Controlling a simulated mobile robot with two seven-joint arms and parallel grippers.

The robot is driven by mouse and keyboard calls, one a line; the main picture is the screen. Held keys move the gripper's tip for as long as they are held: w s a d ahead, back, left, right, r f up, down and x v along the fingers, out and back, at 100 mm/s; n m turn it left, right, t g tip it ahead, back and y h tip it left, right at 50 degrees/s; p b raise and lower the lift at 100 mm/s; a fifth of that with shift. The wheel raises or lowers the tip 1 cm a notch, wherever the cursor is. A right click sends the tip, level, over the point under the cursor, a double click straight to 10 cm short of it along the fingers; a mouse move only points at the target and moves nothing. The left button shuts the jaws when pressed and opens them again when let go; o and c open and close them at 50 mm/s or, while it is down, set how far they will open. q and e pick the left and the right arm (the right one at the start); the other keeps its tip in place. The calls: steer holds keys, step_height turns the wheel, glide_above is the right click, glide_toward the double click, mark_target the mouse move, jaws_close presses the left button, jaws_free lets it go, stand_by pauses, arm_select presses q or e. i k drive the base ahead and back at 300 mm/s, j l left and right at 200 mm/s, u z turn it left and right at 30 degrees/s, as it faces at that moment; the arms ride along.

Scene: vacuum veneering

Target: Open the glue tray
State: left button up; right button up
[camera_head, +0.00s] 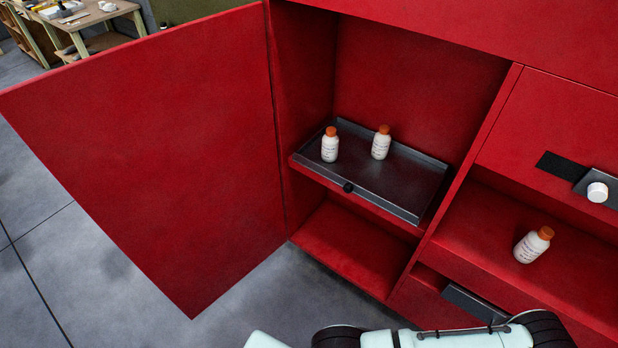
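The glue tray (405,187) is a dark metal tray with a red front and a small round black knob (348,187). It sits inside the left compartment of the red cabinet, its front about level with the cabinet's front edge. Two white bottles with orange caps stand upright on it, one at the left (330,148) and one further back (380,146). The cabinet door (150,140) stands wide open to the left. Pale links of one of my arms show along the bottom edge. Neither gripper is in view.
A third white bottle (531,247) stands on the right-hand red shelf. Above it are a black strip and a white knob (597,192). A dark handle (475,303) is low on the right. Below the tray is an empty red compartment (350,245). A wooden table (85,22) stands far left.

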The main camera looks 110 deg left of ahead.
mark_target(404, 184)
steer(key=u, duration=3.5)
